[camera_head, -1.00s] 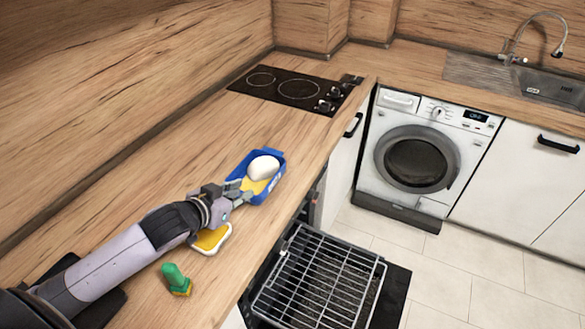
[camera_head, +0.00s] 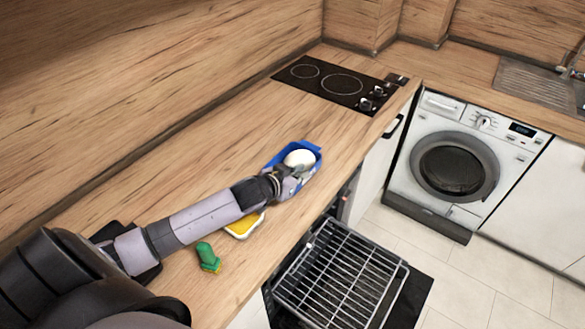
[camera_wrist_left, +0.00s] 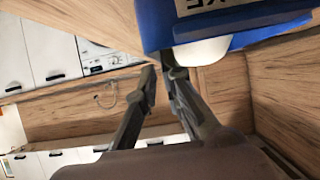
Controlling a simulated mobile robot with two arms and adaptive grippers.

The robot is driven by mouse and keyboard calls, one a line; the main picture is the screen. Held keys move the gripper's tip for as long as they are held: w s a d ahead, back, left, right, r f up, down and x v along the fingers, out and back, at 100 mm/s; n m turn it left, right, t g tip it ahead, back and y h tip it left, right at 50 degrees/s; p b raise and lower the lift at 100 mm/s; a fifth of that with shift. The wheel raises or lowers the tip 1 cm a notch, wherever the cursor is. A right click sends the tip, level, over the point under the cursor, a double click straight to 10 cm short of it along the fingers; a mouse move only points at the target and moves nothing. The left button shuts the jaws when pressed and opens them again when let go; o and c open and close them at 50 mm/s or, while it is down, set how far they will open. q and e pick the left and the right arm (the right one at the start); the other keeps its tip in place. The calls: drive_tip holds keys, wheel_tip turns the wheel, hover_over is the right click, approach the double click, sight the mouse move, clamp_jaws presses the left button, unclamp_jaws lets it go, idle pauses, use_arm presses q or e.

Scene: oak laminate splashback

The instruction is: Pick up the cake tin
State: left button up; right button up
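The cake tin, a blue rectangular tin (camera_head: 312,178), stands on the wooden counter with a white rounded object (camera_head: 299,159) inside. My left gripper (camera_head: 284,178) is at the tin's near end and covers part of it. In the left wrist view the blue tin (camera_wrist_left: 150,24) fills the top, with partly cut-off lettering, and the white object (camera_wrist_left: 200,52) shows at its edge. The left fingertips (camera_wrist_left: 158,68) are close together beside the tin's corner. Whether they pinch its wall is unclear. My right gripper is not in view.
A yellow and white sponge-like item (camera_head: 245,225) and a green bottle-like item (camera_head: 208,257) lie on the counter near my left arm. The hob (camera_head: 340,84) is farther back. An oven rack (camera_head: 338,275) juts out below the counter's edge.

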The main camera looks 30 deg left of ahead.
use_arm(q)
drive_tip(key=shift+w+f+p, duration=0.3)
drive_tip(key=shift+w+p, duration=0.05)
drive_tip(key=shift+w, duration=0.2)
drive_tip(key=shift+f+p+x, duration=0.25)
drive_tip(key=shift+p+x, duration=0.15)
drive_tip(key=shift+x, duration=1.65)
drive_tip(key=shift+s+d, duration=0.15)
drive_tip(key=shift+s, duration=0.05)
clamp_jaws()
drive_tip(key=shift+w+r, duration=0.1)
drive_tip(key=shift+r, duration=0.15)
